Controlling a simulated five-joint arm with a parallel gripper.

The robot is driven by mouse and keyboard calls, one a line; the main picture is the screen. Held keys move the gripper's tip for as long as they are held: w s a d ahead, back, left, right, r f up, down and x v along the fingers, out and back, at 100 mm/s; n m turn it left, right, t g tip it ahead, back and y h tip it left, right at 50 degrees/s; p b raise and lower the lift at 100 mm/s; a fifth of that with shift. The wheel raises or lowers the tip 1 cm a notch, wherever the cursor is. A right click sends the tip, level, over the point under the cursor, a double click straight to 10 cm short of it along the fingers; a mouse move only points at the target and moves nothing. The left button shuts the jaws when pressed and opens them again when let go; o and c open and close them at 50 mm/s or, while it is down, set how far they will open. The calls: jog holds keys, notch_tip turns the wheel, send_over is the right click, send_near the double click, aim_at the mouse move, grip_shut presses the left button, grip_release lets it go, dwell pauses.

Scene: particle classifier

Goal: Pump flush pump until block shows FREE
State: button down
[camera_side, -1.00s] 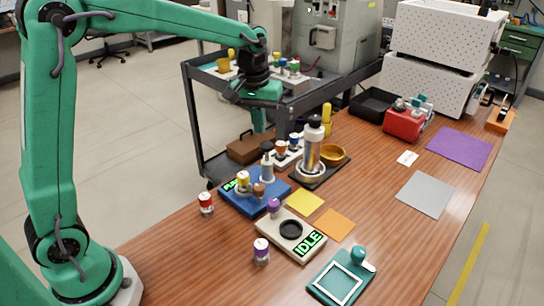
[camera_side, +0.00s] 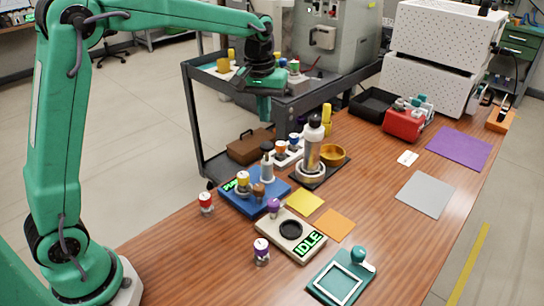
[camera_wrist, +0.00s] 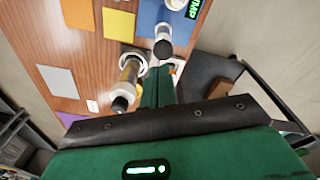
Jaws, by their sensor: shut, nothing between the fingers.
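The blue block (camera_side: 240,207) stands on the bench's near left part.
A beige block (camera_side: 273,236) with a dark round pad shows IDLE. A tall metal cylinder (camera_side: 312,158) with a black top stands close right of the pump. Vials stand around the blue block, and a grey cart (camera_side: 205,115) is behind. Coloured flat sheets lie to the right.

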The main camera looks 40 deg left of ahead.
aim_at(266, 145)
jog(key=shift+f, duration=0.15)
jog(key=shift+w+a+f, duration=0.1)
jog(key=shift+w+f, duration=0.05)
jog(key=shift+f, duration=1.55)
jog(key=shift+w+a+f, duration=0.1)
jog(key=shift+w+f, duration=0.05)
jog(key=shift+f, duration=1.5)
jog(key=shift+f, duration=0.2)
